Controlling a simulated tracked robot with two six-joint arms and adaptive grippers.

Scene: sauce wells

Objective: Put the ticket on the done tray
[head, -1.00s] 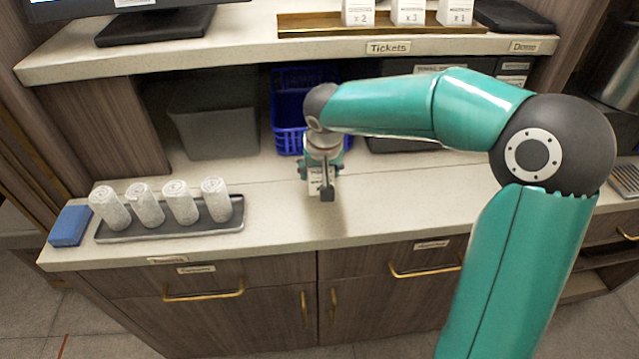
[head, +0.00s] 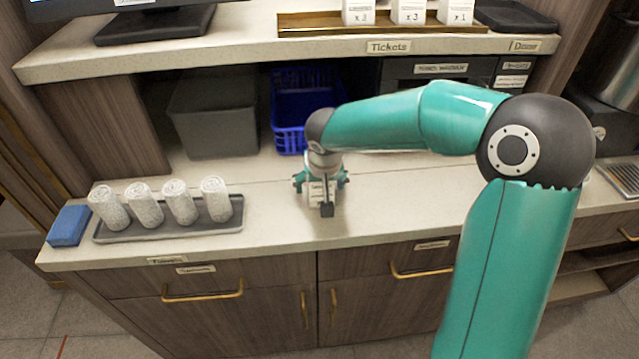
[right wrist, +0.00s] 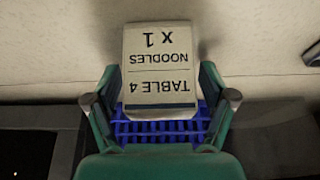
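A white ticket reading "TABLE 4 NOODLES x 1" (right wrist: 158,62) shows upside down in the right wrist view, between and just beyond my right fingertips (right wrist: 160,98). A gap shows on each side of it, so the fingers are open and not closed on it. In the head view my right gripper (head: 321,186) is low over the middle of the counter, with part of the white ticket (head: 317,194) showing at it. Whether the ticket stands or lies is unclear. The dark done tray (head: 515,17) is on the upper shelf at right, above the "Done" label. My left gripper is out of view.
A gold ticket tray (head: 300,25) with several white tickets stands on the shelf (head: 260,49) left of the done tray. A blue basket (head: 290,137) and grey bin (head: 214,125) are below the shelf. Rolled towels on a dark tray (head: 170,228) stand at left.

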